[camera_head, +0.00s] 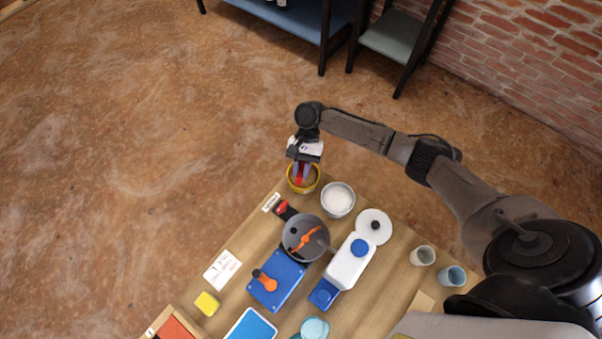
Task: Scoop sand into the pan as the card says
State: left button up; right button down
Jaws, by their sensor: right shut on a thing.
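My right gripper (303,163) is shut on a red thing (299,181), which looks like a scoop, over a yellow-rimmed bowl (316,184) at the table's far corner. The fingers hide much of the red thing and of the bowl's inside. A grey pan (292,248) with orange pieces in it stands mid-table. A white bowl (338,200) with pale, grainy contents stands right of the yellow bowl. A white card (222,270) with dark marks lies at the left edge; its marks are too small to read. My left gripper is not in view.
A blue board (286,288) with an orange piece lies below the pan. A white device (349,266) and a white round lid (369,217) are to its right. Two cups (423,255) (452,276) stand farther right. A yellow block (207,303) and blue tray (252,327) are nearer.

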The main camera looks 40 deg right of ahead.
aim_at(303, 165)
jog(key=shift+w+d+f+g+y+b, duration=0.15)
jog(key=shift+f+b, duration=0.1)
jog(key=shift+b, duration=0.35)
jog(key=shift+d+f+g+y+b, duration=0.15)
jog(key=shift+f+b, duration=0.1)
jog(key=shift+b, duration=0.35)
jog(key=shift+a+p, duration=0.15)
jog(key=shift+p, duration=0.15)
jog(key=shift+f, duration=1.35)
jog(key=shift+r, duration=0.1)
